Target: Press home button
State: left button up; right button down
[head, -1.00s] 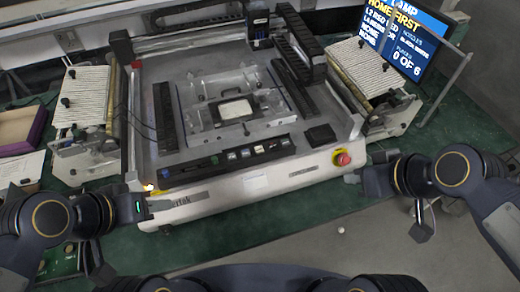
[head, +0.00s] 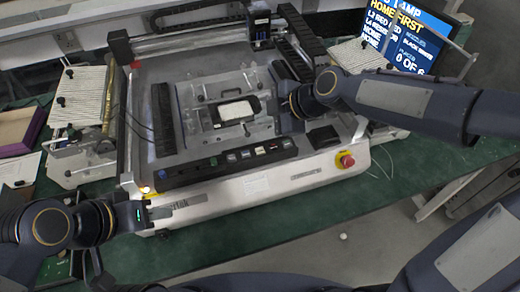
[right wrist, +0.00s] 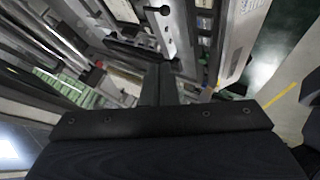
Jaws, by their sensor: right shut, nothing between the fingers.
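The machine's front control panel (head: 228,162) carries a row of several small buttons (head: 245,154), some white, one red. I cannot read which one is the home button. My right gripper (head: 284,108) hangs over the right part of the machine bed, behind the button row and apart from it. In the right wrist view its fingers (right wrist: 160,85) are together and empty; the fingertips are hard to make out in the head view. My left gripper (head: 165,211) is in front of the machine's front left corner; its finger gap cannot be made out.
A red emergency knob (head: 347,160) sits on the machine's front right. A clamped fixture with a dark-framed white part (head: 236,111) lies on the bed. A gantry (head: 258,25) stands behind. A screen (head: 405,40) reads "HOME FIRST" and "0 OF 6". A striped rack (head: 80,97) stands left.

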aim_at(264, 152)
notch_tip(264, 152, down, 8)
jog(key=b, duration=0.6)
jog(key=shift+f, duration=0.2)
jog(key=shift+f+b, duration=0.2)
jog(key=shift+b, duration=0.15)
dwell(1.4)
jog(key=shift+f+b, duration=0.4)
jog(key=shift+b, duration=0.35)
jog(key=shift+f+b, duration=0.4)
jog(key=shift+b, duration=0.15)
dwell(0.4)
jog(key=shift+r, duration=0.15)
dwell(0.3)
jog(key=shift+r, duration=0.7)
jog(key=shift+r+p, duration=0.1)
jog(key=shift+p, duration=0.25)
